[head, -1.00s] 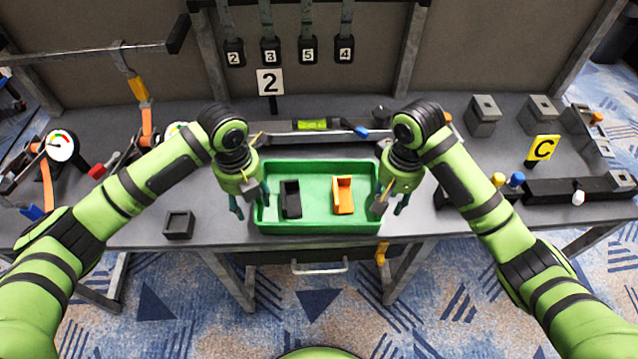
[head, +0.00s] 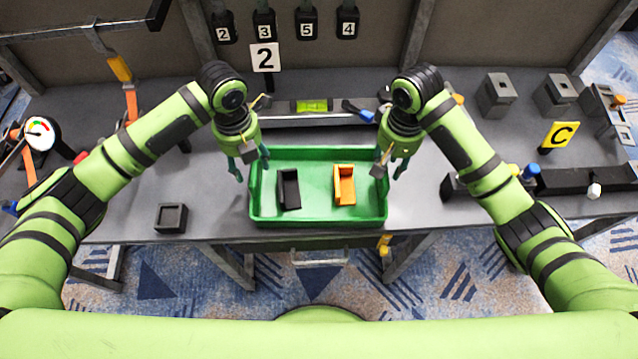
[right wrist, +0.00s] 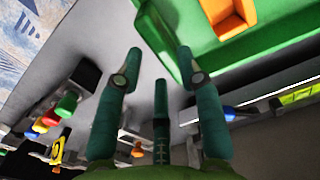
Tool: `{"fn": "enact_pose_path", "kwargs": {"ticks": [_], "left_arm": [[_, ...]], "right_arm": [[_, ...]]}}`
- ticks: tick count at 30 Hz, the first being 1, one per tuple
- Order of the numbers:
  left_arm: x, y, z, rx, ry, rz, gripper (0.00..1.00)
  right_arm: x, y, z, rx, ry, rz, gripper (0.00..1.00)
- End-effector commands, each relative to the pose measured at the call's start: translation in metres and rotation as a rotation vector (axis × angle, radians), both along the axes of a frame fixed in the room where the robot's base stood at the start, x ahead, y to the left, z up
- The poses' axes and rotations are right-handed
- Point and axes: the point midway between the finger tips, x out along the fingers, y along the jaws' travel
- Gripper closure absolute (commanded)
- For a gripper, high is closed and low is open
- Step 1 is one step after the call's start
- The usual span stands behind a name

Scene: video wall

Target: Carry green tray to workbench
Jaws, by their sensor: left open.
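The green tray (head: 318,214) rests on the grey workbench near its front edge, in the middle of the head view. A black part (head: 290,190) and an orange part (head: 344,186) lie in it. My left gripper (head: 251,166) is open at the tray's left side, near the far left corner, its fingers apart around the wall's line. My right gripper (head: 389,168) is at the tray's right side near the far corner. In the right wrist view its fingers (right wrist: 155,65) are spread and empty, with the tray wall (right wrist: 166,40) close to their tips. Contact cannot be told.
The workbench (head: 215,205) carries a small dark square block (head: 171,218) left of the tray. A rail with a green level (head: 311,106) lies behind it. A gauge (head: 40,133) is left.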

Motion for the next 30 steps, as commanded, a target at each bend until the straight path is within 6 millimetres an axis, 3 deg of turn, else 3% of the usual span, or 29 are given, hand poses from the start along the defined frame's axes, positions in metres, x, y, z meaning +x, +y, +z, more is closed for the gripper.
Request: {"fn": "enact_pose_path", "kwargs": {"ticks": [9,15,29,30], "left_arm": [[-0.001,0.0,-0.037,0.002,0.004,0.0,0.44],[-0.001,0.0,-0.053,0.001,0.002,-0.001,0.44],[-0.001,0.0,-0.06,0.001,0.001,-0.001,0.44],[-0.001,0.0,-0.06,0.001,0.001,-0.001,0.52]], "right_arm": [[-0.001,0.0,-0.062,-0.002,0.005,0.0,0.63],[-0.001,0.0,-0.089,-0.001,0.002,0.001,0.63],[-0.001,0.0,-0.101,0.0,0.001,0.002,0.63],[-0.001,0.0,-0.101,0.0,0.001,0.002,0.71]]}}
